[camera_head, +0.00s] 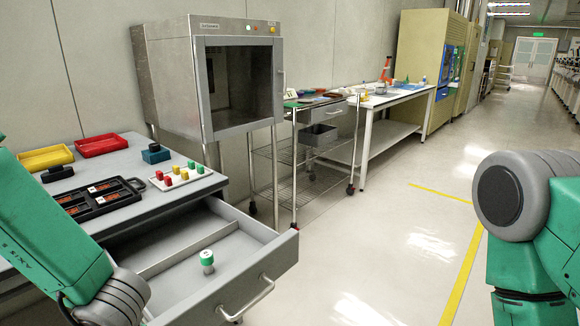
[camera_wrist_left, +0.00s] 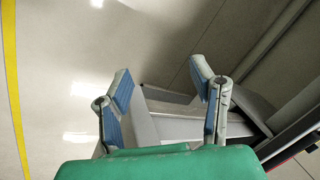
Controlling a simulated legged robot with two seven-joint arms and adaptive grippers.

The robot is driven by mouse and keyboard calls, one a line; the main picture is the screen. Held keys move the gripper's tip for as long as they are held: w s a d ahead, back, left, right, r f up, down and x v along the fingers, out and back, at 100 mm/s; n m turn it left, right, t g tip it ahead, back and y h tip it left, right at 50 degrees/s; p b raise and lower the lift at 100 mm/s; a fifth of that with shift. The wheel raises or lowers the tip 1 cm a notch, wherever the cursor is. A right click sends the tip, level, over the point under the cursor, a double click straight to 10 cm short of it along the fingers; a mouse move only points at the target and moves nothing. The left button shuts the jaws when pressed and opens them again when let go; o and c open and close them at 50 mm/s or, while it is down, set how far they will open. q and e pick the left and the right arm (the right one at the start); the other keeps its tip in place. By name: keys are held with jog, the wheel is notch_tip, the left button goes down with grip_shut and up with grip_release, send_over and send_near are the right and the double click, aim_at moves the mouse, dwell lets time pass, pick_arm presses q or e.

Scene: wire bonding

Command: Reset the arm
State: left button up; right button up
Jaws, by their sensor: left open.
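My left gripper (camera_wrist_left: 162,84) shows in the left wrist view with its two blue-padded fingers spread apart. It is open, with nothing between the fingers, and the pale floor and grey furniture parts lie beyond it. In the head view my green left arm (camera_head: 45,235) comes in at the lower left, in front of the grey workbench, and its gripper is out of the frame. My green and grey right arm (camera_head: 530,210) is bent at the right edge over open floor. The right gripper is not visible.
An open drawer (camera_head: 262,258) juts from the workbench beside my left arm, with a green-topped white bottle (camera_head: 207,261) inside. On the bench are a black tray (camera_head: 136,196), a red bin (camera_head: 101,145) and a yellow bin (camera_head: 46,157). The floor (camera_head: 375,240) between my arms is clear.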

pick_arm(q)
jog(key=s+d+f+h, duration=0.1)
jog(key=s+f+h, duration=0.2)
jog(key=s+f, duration=1)
jog(key=s, duration=0.4)
jog(key=shift+s+d+f+m+g+h, duration=0.15)
jog(key=shift+d+f+m+g+h, duration=0.15)
jog(key=shift+d+f+m+g, duration=0.1)
